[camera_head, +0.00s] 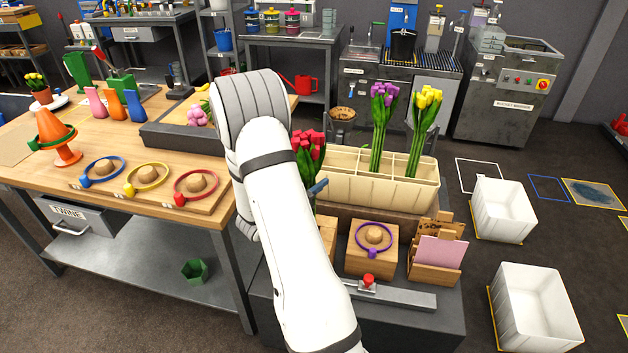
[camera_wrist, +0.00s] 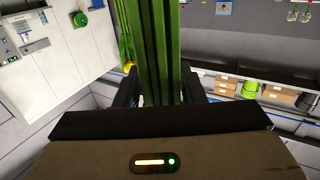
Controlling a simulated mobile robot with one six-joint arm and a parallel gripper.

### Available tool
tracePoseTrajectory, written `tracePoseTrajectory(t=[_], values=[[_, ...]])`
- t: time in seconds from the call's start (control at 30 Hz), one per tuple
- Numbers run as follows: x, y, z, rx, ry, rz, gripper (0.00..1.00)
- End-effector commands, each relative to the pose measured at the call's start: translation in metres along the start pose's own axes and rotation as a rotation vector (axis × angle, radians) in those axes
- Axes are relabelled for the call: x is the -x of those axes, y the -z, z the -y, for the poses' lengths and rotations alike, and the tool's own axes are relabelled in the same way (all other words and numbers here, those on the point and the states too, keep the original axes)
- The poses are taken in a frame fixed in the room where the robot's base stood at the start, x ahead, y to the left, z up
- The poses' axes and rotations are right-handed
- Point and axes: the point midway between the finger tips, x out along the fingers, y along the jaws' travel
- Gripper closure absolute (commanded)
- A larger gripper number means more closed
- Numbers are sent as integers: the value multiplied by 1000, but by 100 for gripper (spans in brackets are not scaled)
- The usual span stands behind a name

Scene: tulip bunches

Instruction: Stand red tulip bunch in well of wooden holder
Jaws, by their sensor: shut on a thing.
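The red tulip bunch (camera_head: 309,150) is upright, its red heads just right of my white arm at the left end of the pale wooden holder (camera_head: 378,190). My gripper (camera_wrist: 158,88) is shut on its green stems (camera_wrist: 152,45), which run up between the dark fingers in the wrist view. In the head view my arm hides most of the gripper and part of the stems. I cannot tell whether the stem ends are inside a well. A purple tulip bunch (camera_head: 383,110) and a yellow tulip bunch (camera_head: 424,115) stand upright in other wells of the holder.
A wooden block with a purple ring (camera_head: 373,240), a card rack (camera_head: 437,255) and a red-knobbed metal bar (camera_head: 390,293) sit in front of the holder. The wooden workbench (camera_head: 110,150) with coloured rings is left. White bins (camera_head: 503,208) stand on the floor at right.

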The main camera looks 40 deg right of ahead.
Motion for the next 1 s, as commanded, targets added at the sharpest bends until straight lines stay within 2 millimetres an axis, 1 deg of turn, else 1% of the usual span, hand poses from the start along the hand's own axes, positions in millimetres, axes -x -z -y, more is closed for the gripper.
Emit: tracePoseTrajectory(t=[0.03, 0.6, 0.77, 1.0], values=[[0, -10, 0, 0, 0, -1, 96], [-1, -66, 0, 0, -1, -1, 96], [-1, -73, 0, -1, -2, -1, 96], [-1, -74, -1, -1, -2, -1, 96]])
